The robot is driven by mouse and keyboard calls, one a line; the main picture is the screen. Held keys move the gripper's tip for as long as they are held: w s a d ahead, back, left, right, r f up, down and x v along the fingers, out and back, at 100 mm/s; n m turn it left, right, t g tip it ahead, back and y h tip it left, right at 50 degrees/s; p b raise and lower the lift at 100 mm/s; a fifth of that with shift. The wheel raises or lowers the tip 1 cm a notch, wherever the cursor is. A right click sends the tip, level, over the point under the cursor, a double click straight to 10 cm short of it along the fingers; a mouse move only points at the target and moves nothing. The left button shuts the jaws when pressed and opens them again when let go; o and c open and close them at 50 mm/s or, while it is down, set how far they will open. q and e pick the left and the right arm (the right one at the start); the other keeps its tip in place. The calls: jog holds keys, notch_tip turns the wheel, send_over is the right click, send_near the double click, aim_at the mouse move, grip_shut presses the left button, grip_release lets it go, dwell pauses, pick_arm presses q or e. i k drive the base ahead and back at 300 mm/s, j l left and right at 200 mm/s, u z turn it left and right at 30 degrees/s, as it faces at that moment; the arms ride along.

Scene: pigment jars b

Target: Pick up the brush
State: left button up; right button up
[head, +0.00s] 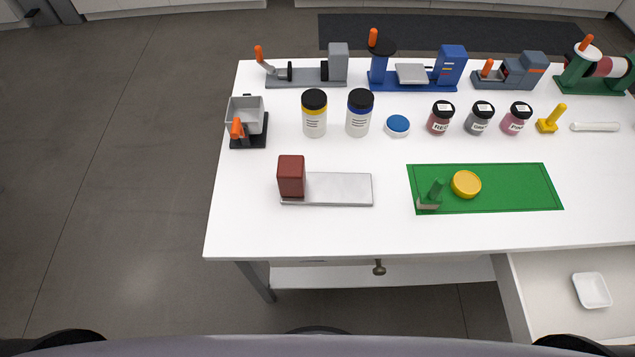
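What looks like the brush (436,191) has a green handle and a pale, flat lower end. It stands slightly tilted on the left part of the green mat (520,190). A round yellow lid or disc (466,184) lies just right of it on the mat. The brush appears uncovered, with nothing in front of it. Neither of my grippers shows in the head view.
A grey plate with a red block (291,176) lies left of the mat. Behind stand two black-lidded bottles (314,115), a blue lid (398,125), several small jars (440,120) and devices. A drawer (545,290) holding a white dish (591,290) is open at front right.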

aim_at(431, 200)
jog(key=i+l+z, duration=0.1)
jog(key=z, duration=0.85)
